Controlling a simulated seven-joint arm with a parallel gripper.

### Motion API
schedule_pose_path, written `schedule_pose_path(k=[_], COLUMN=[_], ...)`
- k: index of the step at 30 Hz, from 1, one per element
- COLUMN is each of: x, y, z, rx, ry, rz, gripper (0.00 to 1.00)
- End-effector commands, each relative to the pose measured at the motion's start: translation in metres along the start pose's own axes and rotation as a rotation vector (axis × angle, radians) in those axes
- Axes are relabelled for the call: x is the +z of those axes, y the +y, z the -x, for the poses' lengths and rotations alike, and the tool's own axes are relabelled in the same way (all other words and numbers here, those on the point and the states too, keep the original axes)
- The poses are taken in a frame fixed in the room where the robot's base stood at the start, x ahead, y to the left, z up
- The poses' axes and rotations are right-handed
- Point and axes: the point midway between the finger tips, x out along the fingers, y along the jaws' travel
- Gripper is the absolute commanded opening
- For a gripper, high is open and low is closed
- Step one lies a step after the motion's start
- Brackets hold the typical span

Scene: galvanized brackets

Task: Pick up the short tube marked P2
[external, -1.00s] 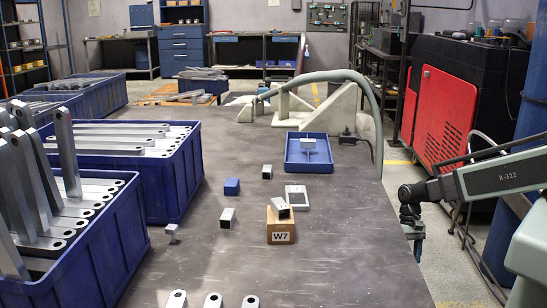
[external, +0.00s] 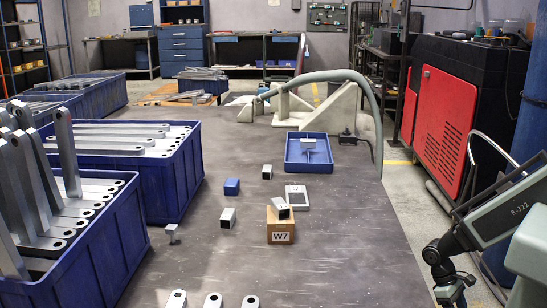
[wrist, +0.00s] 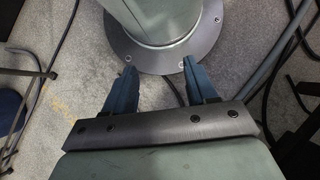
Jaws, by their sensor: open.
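Several short grey metal tubes are on the dark table. One tube (external: 228,217) lies left of the middle, and another tube (external: 267,172) stands farther back. A third tube (external: 279,207) lies tilted on a cardboard box marked W7 (external: 281,235). No P2 mark is readable, so I cannot tell which tube carries it. My gripper (wrist: 158,66) is open and empty in the wrist view, with its blue fingers apart over the floor near my round base plate. In the external view my gripper (external: 450,290) is low, off the table's right edge, far from the tubes.
A blue block (external: 231,186), a grey-framed piece (external: 297,197) and a blue tray (external: 290,168) holding a small part are on the table (external: 350,260). Blue crates of brackets (external: 120,235) line the left. A hose (external: 378,115) arches at the back. The table's right front is clear.

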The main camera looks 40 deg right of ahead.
Motion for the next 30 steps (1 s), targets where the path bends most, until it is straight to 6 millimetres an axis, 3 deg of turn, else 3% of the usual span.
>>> schedule_pose_path(k=[13,25,30], x=[-0.0005,-0.0005,-0.0005], y=[-0.0001,-0.0002,-0.0002], z=[0.0002,0.0002,0.0002], rx=[-0.002,-0.002,-0.002], ry=[0.000,0.000,0.000], rz=[-0.003,-0.003,-0.003], gripper=[0.57,0.94,0.94])
